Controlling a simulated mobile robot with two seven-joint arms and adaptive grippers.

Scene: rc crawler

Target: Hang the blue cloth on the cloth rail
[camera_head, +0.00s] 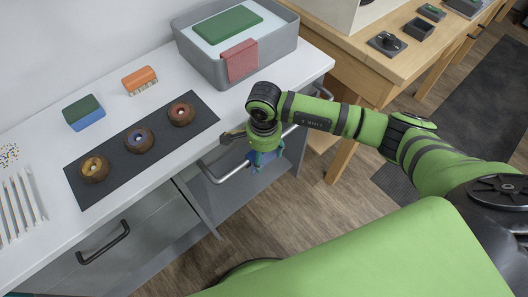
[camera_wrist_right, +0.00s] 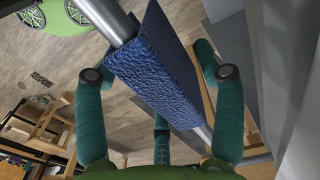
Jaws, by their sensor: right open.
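The blue cloth (camera_wrist_right: 160,65) is draped over the silver cloth rail (camera_wrist_right: 104,18) in the right wrist view, its fold along the bar and a side hanging down. My right gripper (camera_wrist_right: 155,85) has its teal fingers spread on either side of the cloth, with gaps visible between fingers and cloth. In the head view the right gripper (camera_head: 265,158) is at the counter's front, by the rail (camera_head: 213,180); the arm and hand hide most of the cloth there. My left gripper is not in view.
On the white counter (camera_head: 150,55) stand a grey tub (camera_head: 205,68) with a red cloth (camera_head: 239,61) over its rim, a dark mat (camera_head: 160,150) with three brown round pieces, a sponge (camera_head: 84,113) and a brush (camera_head: 140,80). A wooden table (camera_head: 345,55) stands at right.

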